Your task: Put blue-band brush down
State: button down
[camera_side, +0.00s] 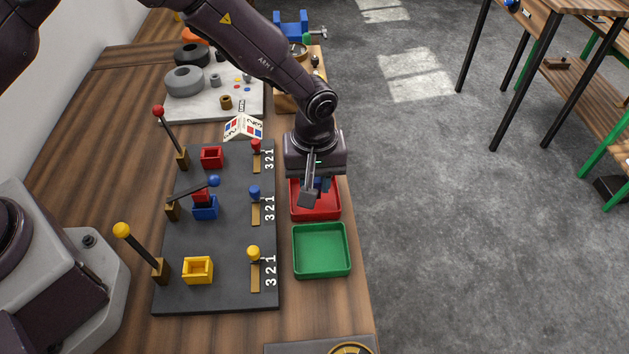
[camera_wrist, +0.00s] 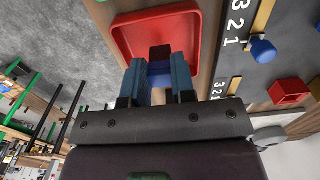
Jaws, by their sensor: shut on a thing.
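My gripper (camera_side: 314,190) is above the red tray (camera_side: 329,213), pointing down. It is shut on the blue-band brush (camera_wrist: 160,68), a small dark block with a blue band. In the wrist view the brush sits between the two fingers with the red tray (camera_wrist: 122,38) behind it. In the side view the fingers mostly hide the brush. Whether the brush touches the tray floor, I cannot tell.
An empty green tray (camera_side: 321,250) lies in front of the red one. On the dark board left of them are a red holder (camera_side: 212,157), a blue holder (camera_side: 206,213) with a red piece in it under a blue-knobbed lever, and a yellow holder (camera_side: 198,270).

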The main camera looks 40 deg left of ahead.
aim_at(314, 183)
jog(key=shift+f, duration=0.5)
jog(key=c, duration=0.9)
grip_release()
jog(key=shift+f, duration=0.15)
jog(key=shift+c, duration=0.2)
notch_tip(314, 183, up, 13)
jog(key=shift+f, duration=0.2)
